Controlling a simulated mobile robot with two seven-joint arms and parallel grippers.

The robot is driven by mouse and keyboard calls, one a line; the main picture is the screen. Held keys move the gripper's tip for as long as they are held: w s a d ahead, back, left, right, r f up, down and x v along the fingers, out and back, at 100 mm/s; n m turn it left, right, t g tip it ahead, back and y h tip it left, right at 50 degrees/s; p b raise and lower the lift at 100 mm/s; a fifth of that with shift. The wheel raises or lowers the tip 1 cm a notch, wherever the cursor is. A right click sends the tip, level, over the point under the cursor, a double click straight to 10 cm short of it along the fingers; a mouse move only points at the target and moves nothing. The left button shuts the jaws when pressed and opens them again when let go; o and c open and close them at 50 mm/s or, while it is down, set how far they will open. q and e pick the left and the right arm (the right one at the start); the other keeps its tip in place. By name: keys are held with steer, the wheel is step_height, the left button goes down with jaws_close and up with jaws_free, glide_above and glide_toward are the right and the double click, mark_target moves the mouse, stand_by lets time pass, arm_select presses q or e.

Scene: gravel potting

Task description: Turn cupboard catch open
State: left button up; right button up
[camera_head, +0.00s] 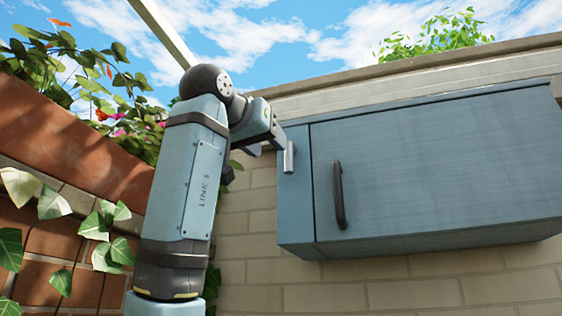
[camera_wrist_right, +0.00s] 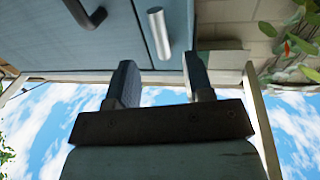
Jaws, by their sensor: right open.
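The blue cupboard (camera_head: 430,165) hangs on the brick wall, its door shut. The catch (camera_head: 288,157) is a small silver lever on the narrow panel left of the door, standing about upright. My right gripper (camera_head: 277,138) is close to the catch, at its upper left; its fingers are partly hidden by my wrist. In the right wrist view my right gripper (camera_wrist_right: 160,80) is open and empty. The catch (camera_wrist_right: 159,33) lies ahead of the fingertips, in line with the gap, and appears apart from them. My left gripper is out of view.
A dark door handle (camera_head: 339,195) sits right of the catch; it also shows in the wrist view (camera_wrist_right: 86,14). A brick planter (camera_head: 75,140) with flowers and ivy stands at left. The brick wall (camera_head: 380,290) below the cupboard is clear.

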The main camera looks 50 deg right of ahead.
steer(key=shift+s+a+b, duration=0.15)
steer(key=shift+s+a, duration=0.1)
steer(key=shift+a, duration=0.9)
steer(key=shift+s+a+b, duration=0.15)
steer(key=shift+s+a, duration=0.05)
steer(key=shift+a, duration=0.9)
steer(key=shift+w, duration=0.1)
